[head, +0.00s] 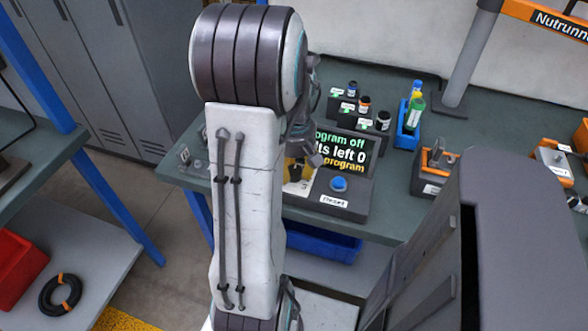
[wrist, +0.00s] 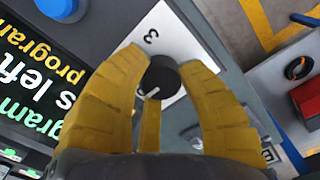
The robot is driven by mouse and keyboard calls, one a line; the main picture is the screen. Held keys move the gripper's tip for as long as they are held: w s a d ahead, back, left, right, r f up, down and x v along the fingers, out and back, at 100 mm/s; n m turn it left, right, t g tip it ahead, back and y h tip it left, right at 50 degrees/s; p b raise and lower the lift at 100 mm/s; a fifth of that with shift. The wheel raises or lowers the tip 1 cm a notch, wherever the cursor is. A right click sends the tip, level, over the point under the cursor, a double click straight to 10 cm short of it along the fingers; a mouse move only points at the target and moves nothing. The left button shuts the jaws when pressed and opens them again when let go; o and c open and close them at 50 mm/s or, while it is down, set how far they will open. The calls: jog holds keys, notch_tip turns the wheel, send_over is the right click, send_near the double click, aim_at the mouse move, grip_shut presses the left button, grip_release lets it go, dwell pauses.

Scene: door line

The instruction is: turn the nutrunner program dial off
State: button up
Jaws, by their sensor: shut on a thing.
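The program dial (wrist: 160,74) is a small round black knob with a white pointer line, on a white plate (wrist: 152,36) marked with a 3. In the wrist view the yellow fingers of my gripper (wrist: 162,62) are closed around the knob. The pointer slants toward the lower left of that view, away from the 3. Other marks on the plate are hidden by the fingers. The nutrunner screen (head: 345,150) shows "ogram off", "lts left 0" and "program", its left part hidden by my arm. In the head view my gripper (head: 297,172) hides the dial.
A blue button (head: 339,184) sits on the panel beside the dial. Small bottles (head: 364,104), a blue holder (head: 409,128) and a grey-orange box (head: 432,178) stand on the bench. A blue bin (head: 322,243) is below. A red bin (head: 16,268) is at the left.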

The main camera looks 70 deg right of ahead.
aim_at(295, 170)
jog(key=shift+a+f, duration=0.15)
jog(key=shift+a, duration=0.05)
dwell(0.4)
jog(key=o, duration=1.2)
jog(key=shift+s+d, duration=0.1)
jog(key=shift+d+r, duration=0.1)
jog(key=shift+r, duration=0.5)
notch_tip(295, 170, up, 11)
jog(key=shift+r, duration=0.1)
